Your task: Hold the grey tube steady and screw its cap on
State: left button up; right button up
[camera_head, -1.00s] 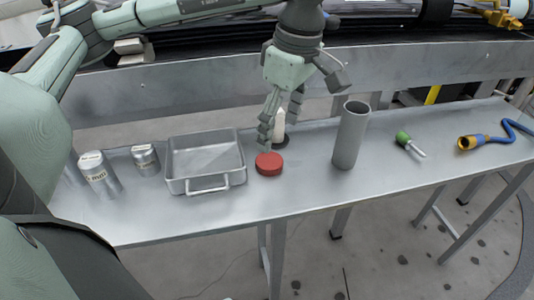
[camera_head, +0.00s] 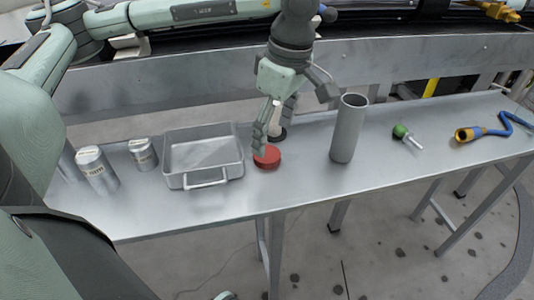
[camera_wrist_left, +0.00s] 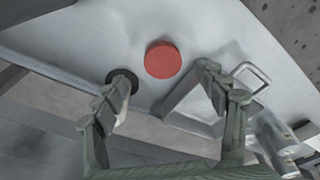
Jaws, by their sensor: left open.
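The grey tube (camera_head: 348,128) stands upright and open at the top on the metal table, right of my left gripper. A flat round red cap (camera_head: 267,158) lies on the table between the tray and the tube. My left gripper (camera_head: 271,133) is open and empty, pointing down just above and behind the cap. One fingertip overlaps the cap's left edge in the head view; contact cannot be told. In the left wrist view, the cap (camera_wrist_left: 163,60) shows just beyond the gap between the spread fingers (camera_wrist_left: 160,80). My right gripper is not in view.
A metal tray (camera_head: 205,183) and silver cans (camera_head: 97,170) stand left of the cap. A green-and-clear screwdriver-like tool (camera_head: 408,137) and a blue-yellow hose (camera_head: 470,134) lie at the right.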

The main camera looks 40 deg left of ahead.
aim_at(267, 154)
pick_arm(q)
jog(key=f, duration=0.2)
jog(key=a+f, duration=0.1)
jog(key=f, duration=0.1)
jog(key=shift+s+f, duration=0.2)
jog(key=shift+f, duration=0.15)
jog(key=shift+c, duration=0.6)
jog(key=c, duration=0.8)
